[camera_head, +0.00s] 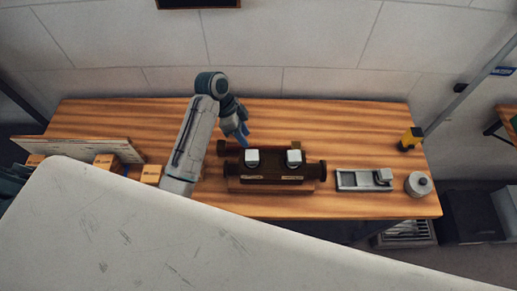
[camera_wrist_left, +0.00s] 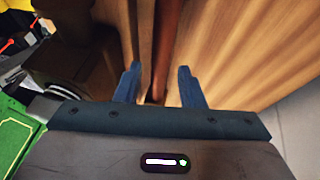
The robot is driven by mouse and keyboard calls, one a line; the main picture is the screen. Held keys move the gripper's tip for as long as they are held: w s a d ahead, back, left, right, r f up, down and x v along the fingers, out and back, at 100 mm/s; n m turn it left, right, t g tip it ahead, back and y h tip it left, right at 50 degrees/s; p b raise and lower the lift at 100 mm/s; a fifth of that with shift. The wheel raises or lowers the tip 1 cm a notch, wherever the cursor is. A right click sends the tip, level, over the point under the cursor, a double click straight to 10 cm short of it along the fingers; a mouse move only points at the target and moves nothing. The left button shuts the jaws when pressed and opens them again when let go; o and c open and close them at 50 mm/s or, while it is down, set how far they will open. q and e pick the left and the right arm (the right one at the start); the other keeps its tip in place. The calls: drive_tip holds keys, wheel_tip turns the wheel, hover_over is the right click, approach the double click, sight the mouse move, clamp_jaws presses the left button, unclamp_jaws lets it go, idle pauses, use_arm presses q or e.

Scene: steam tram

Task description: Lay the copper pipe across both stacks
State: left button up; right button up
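A dark brown steam tram model (camera_head: 272,180) stands mid-table, with two pale-topped stacks (camera_head: 252,157) (camera_head: 294,157) on it. My left gripper (camera_head: 241,140) is just behind and left of the left stack, pointing down. In the left wrist view its two blue fingers (camera_wrist_left: 160,72) are apart. A reddish-brown bar, seemingly the copper pipe (camera_wrist_left: 162,45), runs lengthwise between them with gaps on both sides. In the head view a brown end (camera_head: 222,147) shows beside the gripper, behind the tram; the rest is hard to make out. My right gripper is not in view.
Right of the tram lie a grey tray-like fixture (camera_head: 358,180), a round metal canister (camera_head: 418,184) and a yellow-and-black object (camera_head: 411,138). Several orange-brown boxes (camera_head: 106,162) and a leaning board (camera_head: 88,146) are at left. A large pale surface blocks the lower foreground.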

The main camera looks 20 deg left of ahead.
sight(251, 146)
use_arm(q)
drive_tip(key=shift+d+f, duration=0.2)
drive_tip(key=shift+f, duration=0.1)
drive_tip(key=shift+d+f+p, duration=0.15)
drive_tip(key=shift+f+p, duration=0.1)
drive_tip(key=shift+p, duration=0.15)
drive_tip(key=p+x, duration=0.2)
drive_tip(key=x, duration=0.2)
drive_tip(key=shift+f, duration=0.35)
drive_tip(key=c, duration=0.7)
drive_tip(key=shift+w, duration=0.1)
clamp_jaws()
